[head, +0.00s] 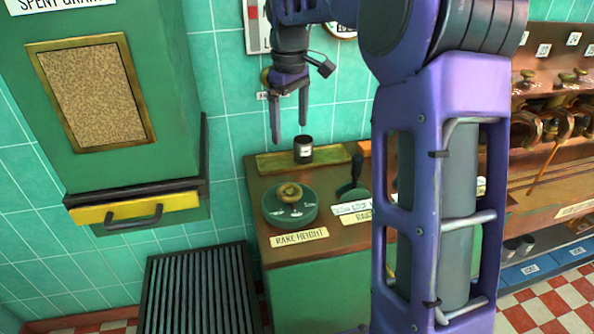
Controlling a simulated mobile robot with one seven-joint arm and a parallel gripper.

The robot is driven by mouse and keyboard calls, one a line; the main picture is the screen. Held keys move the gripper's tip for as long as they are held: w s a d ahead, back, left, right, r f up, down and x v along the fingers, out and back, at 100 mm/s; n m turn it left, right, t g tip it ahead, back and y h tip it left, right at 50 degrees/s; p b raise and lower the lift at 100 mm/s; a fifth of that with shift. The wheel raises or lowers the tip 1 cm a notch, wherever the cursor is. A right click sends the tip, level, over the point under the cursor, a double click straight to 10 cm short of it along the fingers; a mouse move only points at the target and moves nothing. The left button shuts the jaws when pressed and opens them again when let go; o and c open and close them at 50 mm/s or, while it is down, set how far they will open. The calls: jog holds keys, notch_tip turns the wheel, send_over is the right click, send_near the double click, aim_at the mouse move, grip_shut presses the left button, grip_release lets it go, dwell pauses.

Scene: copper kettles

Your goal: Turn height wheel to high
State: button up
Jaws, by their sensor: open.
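The height wheel (290,204) is a round green dial with a brass knob (290,191) on its top. It sits on the left part of the brown console top, behind a label reading "RAKE HEIGHT" (299,237). Small marks show on the dial, too small to read. My gripper (289,139) hangs fingers down above and behind the wheel, near the tiled wall. It is open and empty, apart from the wheel. A dark cup with a white label (303,150) stands close by its right fingertip; I cannot tell whether they touch.
A dark lever (353,181) with its own label stands right of the wheel. My arm hides the console's right side. A green cabinet with a yellow drawer (140,208) hangs at left, above a slatted dark grate (200,290). Copper pipework (550,130) is at far right.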

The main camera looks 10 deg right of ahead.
aim_at(291, 191)
jog(key=f+b, duration=0.1)
jog(key=f, duration=1)
jog(key=f+b, duration=0.1)
jog(key=f, duration=0.5)
jog(key=shift+s+a+f+b, duration=0.1)
jog(key=shift+s+f+b, duration=0.15)
jog(key=shift+f+b, duration=0.1)
jog(key=shift+r, duration=0.1)
jog(key=c, duration=1.2)
